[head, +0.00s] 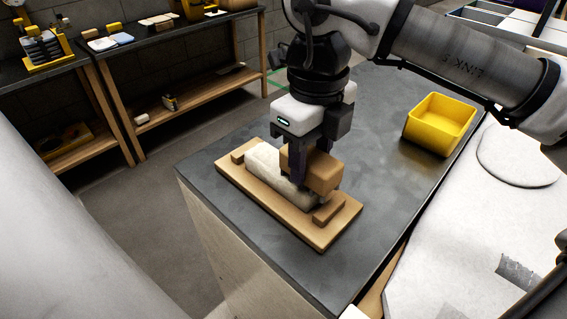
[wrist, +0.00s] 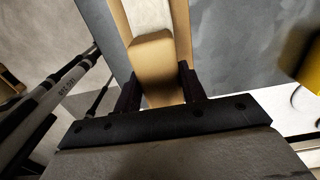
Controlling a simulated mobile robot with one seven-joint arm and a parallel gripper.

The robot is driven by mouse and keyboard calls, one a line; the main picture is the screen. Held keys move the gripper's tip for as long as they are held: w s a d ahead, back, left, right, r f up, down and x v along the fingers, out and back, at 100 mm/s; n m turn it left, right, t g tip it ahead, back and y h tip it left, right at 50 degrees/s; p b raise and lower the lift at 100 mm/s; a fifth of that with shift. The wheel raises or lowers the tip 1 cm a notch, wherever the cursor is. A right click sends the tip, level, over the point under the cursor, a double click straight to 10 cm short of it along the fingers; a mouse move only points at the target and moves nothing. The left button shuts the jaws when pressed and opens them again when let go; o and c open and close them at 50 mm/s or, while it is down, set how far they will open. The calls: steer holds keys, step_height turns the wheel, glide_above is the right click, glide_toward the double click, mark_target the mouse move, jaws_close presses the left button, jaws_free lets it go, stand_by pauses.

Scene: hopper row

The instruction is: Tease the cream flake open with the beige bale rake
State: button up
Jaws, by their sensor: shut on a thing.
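The cream flake (head: 263,162) is a pale, rounded roll lying lengthwise on a wooden board (head: 310,235) with a raised block at each end. My gripper (head: 312,165) points down over the right part of the flake. It is shut on the beige bale rake (head: 318,176), a tan block with rounded edges. The rake sits at the flake's top and near side; I cannot tell whether it touches. The rake's underside is hidden. In the wrist view the rake (wrist: 152,55) lies between the dark fingers, and the flake (wrist: 150,14) shows beyond it.
The board rests near the left edge of a dark worktop (head: 375,105). A yellow bin (head: 439,123) stands at the back right. A pale surface (head: 450,240) with a round disc lies to the right. Wooden benches (head: 180,90) with small items stand at the back left.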

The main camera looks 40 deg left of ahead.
steer(key=shift+s+d, duration=0.1)
steer(key=shift+d, duration=0.4)
steer(key=shift+d, duration=0.1)
steer(key=shift+d, duration=0.25)
steer(key=shift+a, duration=0.15)
steer(key=shift+w+a, duration=0.15)
steer(key=shift+a, duration=0.95)
steer(key=shift+w+a, duration=0.15)
steer(key=shift+a, duration=0.9)
steer(key=shift+w+a, duration=0.15)
steer(key=shift+a, duration=0.95)
steer(key=shift+w+a, duration=0.15)
steer(key=shift+a, duration=0.95)
